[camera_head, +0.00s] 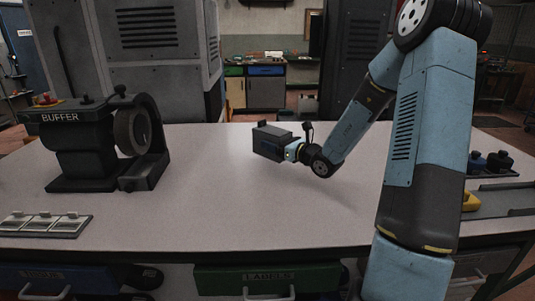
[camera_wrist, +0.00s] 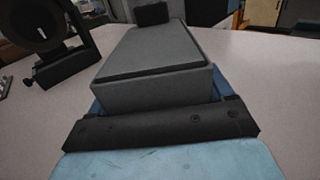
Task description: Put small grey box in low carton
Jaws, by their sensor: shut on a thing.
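A small grey box (camera_head: 270,141) is held in the air above the middle of the light table (camera_head: 230,208). My gripper (camera_head: 290,149) comes from the right and is shut on the box. In the wrist view the box (camera_wrist: 155,75) stretches away from my gripper, with its flat top showing. A small black block (camera_wrist: 152,14) shows at the far end of the box; I cannot tell if it is part of my gripper. I do not see a low carton in either view.
A black buffer machine (camera_head: 90,145) stands at the left of the table; part of it shows in the wrist view (camera_wrist: 45,35). A tray with pale plates (camera_head: 45,224) lies at the front left. Dark items (camera_head: 490,162) lie at the right edge. The table's middle is clear.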

